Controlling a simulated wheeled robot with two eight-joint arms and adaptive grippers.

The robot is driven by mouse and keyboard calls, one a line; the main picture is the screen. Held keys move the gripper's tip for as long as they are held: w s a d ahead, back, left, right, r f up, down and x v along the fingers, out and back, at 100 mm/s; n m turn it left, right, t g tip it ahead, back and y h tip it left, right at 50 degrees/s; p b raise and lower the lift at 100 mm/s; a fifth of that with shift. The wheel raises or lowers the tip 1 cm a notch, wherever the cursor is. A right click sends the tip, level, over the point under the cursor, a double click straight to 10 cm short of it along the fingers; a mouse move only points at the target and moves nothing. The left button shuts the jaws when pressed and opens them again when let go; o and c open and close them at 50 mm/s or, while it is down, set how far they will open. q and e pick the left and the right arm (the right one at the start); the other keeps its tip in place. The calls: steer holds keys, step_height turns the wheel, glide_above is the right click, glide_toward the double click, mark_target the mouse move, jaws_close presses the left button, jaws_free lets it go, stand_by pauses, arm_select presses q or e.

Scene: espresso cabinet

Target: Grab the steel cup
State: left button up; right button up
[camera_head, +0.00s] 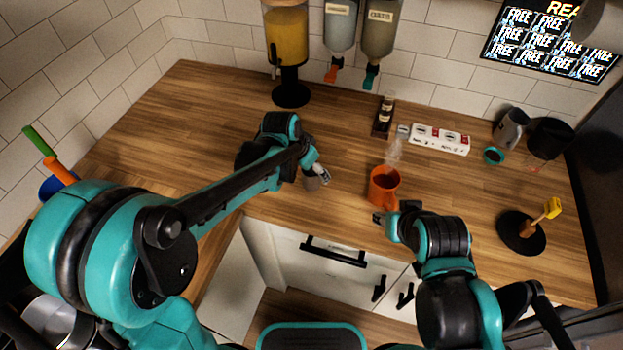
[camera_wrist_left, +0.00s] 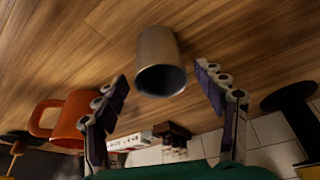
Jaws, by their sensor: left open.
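The steel cup (camera_wrist_left: 160,48) stands on the wooden counter in the left wrist view, its dark mouth facing the camera. My left gripper (camera_wrist_left: 166,88) is open, with one finger to each side of the cup and visible gaps between; neither finger appears to touch it. In the head view the cup (camera_head: 312,184) is small and partly hidden by my left gripper (camera_head: 315,174). My right gripper (camera_head: 388,220) is beside the handle of the orange mug (camera_head: 384,182); whether its fingers are open or shut cannot be made out.
The steaming orange mug stands right of the cup. A juice dispenser (camera_head: 287,40), a bottle holder (camera_head: 384,117) and a white power strip (camera_head: 440,139) are at the back. The counter left of the cup is largely clear.

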mark_target(315, 174)
arm_select(q)
steer(key=b+x, duration=0.1)
steer(key=x, duration=0.3)
steer(key=shift+f+b, duration=0.3)
steer(key=shift+b, duration=0.05)
steer(key=shift+a+r, duration=0.1)
steer(key=c, duration=1.3)
steer(key=shift+c, duration=0.3)
steer(key=shift+r, duration=0.15)
